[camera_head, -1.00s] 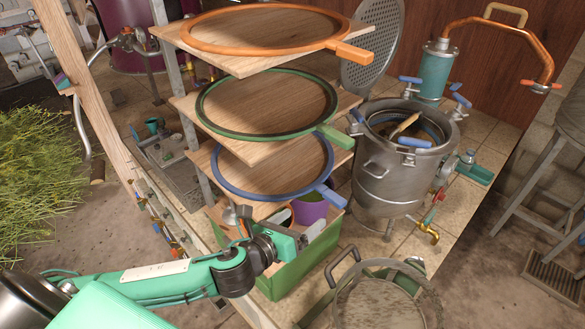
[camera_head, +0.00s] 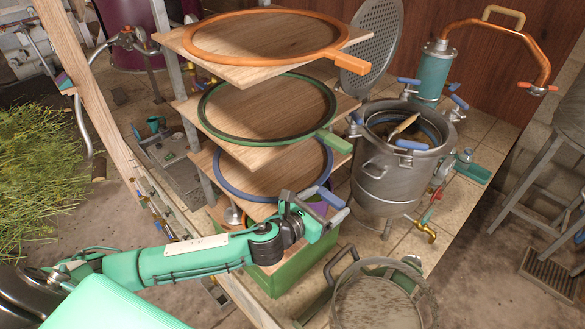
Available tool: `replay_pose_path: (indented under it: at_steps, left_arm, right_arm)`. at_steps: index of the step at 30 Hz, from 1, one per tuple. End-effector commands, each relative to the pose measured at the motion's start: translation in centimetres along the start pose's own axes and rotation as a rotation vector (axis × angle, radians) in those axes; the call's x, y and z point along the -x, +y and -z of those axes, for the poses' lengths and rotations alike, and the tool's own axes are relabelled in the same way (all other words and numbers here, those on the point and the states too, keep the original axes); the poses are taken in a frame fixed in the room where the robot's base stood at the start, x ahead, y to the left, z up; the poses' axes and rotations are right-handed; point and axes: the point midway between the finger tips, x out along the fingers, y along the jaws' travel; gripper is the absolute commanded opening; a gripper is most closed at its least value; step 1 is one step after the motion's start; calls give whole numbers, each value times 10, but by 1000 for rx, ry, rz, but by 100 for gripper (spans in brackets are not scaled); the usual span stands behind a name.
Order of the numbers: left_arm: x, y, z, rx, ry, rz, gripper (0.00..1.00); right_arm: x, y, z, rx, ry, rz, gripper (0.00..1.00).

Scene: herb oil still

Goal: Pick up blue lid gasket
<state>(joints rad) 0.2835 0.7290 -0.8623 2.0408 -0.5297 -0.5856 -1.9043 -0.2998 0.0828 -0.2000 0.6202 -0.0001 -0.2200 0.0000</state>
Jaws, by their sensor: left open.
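The blue lid gasket (camera_head: 222,181) is a large ring with a tab, lying on the lowest wooden shelf of the rack. Its tab (camera_head: 334,198) sticks out at the shelf's front right corner. My left gripper (camera_head: 328,208) is open at the tab. The jaws seem to be around or right beside the tab; I cannot tell if they touch it. My right gripper is not in view.
A green gasket (camera_head: 207,119) and an orange gasket (camera_head: 191,42) lie on the shelves above. A metal pot (camera_head: 384,184) stands close on the right. A green crate (camera_head: 283,265) sits below the shelf, and a round strainer basket (camera_head: 380,300) is in front.

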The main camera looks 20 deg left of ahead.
Motion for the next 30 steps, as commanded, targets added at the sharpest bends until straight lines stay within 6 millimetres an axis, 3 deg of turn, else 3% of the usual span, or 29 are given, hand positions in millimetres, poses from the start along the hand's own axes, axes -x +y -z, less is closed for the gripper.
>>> replay_pose_path:
  at_steps: [6, 12, 21, 30]
  left_arm:
    - [-26, -1, -5, 2, 0, -2, 82]
    - [-46, -2, -2, 2, -1, -1, 82]
    - [-49, -1, 0, 1, 0, -1, 82]
    - [-49, -1, 0, 1, 0, -1, 23]
  right_arm:
    - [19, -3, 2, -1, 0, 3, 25]
    - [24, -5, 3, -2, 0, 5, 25]
    - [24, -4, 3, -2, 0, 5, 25]
    - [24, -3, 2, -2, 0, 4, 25]
